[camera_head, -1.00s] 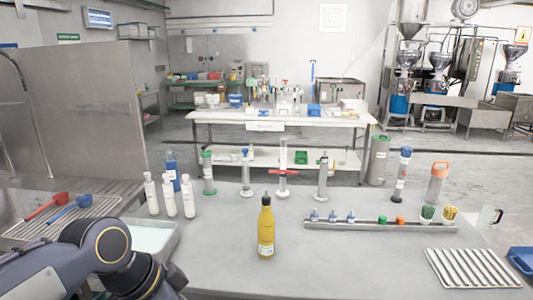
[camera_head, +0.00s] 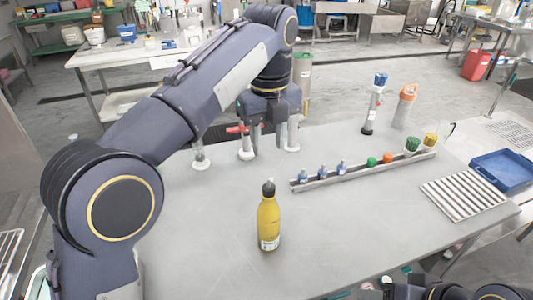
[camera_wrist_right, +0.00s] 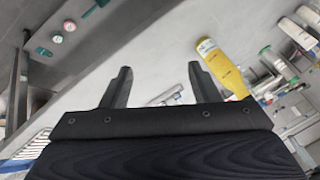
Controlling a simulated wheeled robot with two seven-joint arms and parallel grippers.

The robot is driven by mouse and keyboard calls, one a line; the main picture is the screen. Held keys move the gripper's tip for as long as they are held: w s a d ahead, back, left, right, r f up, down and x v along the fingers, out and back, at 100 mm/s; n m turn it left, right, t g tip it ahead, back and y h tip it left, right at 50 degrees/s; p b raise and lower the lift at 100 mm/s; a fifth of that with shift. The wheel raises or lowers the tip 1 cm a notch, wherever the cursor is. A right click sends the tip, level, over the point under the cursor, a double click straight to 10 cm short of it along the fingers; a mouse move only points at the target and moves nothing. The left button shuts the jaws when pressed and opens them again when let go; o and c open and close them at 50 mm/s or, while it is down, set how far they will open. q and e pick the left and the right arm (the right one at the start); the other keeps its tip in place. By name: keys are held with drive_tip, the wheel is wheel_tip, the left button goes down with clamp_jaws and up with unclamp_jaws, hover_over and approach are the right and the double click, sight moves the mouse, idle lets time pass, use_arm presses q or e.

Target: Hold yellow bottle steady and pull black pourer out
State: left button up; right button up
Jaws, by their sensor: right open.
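The yellow bottle (camera_head: 269,222) stands upright near the front middle of the table in the head view. The black pourer (camera_head: 268,188) sits in its top, with a small light tip. My left gripper (camera_head: 268,145) is behind the bottle, apart from it, pointing down with its fingers spread and empty. In the right wrist view, my right gripper (camera_wrist_right: 160,85) is open and empty. The bottle (camera_wrist_right: 221,66) lies beyond its right finger there, apart from the jaws as far as I can tell, and its neck end is hidden.
A rack (camera_head: 365,172) with small bottles and colored caps lies right of the bottle. A ribbed tray (camera_head: 463,193) and blue tray (camera_head: 505,171) are farther right. Syringe-like stands, one with a red clamp (camera_head: 238,129), are close to my left gripper. Table around the bottle is clear.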

drive_tip(key=shift+o, duration=1.1)
drive_tip(key=shift+w+d, duration=0.1)
drive_tip(key=shift+o, duration=1.1)
drive_tip(key=w+d+f+n+t+h, duration=0.1)
drive_tip(key=w+d+f+n+h, duration=0.1)
drive_tip(key=w, duration=0.6)
drive_tip(key=shift+d, duration=0.7)
drive_tip(key=w+a+f+n+t, duration=0.2)
drive_tip(key=w+f+n, duration=0.15)
drive_tip(key=w, duration=0.55)
drive_tip(key=n+t+y, duration=0.1)
drive_tip(key=n+y, duration=0.6)
drive_tip(key=y, duration=0.5)
approach(278, 222)
drive_tip(key=w+a+f, duration=0.2)
drive_tip(key=w+a, duration=0.1)
drive_tip(key=a, duration=0.1)
drive_tip(key=shift+w+r+n+y, duration=0.1)
drive_tip(key=shift+r+n+y, duration=0.15)
drive_tip(key=shift+y, duration=0.25)
drive_tip(key=shift+w+a+r, duration=0.1)
drive_tip(key=shift+a, duration=0.2)
drive_tip(key=x, duration=0.7)
drive_tip(key=shift+w, duration=0.15)
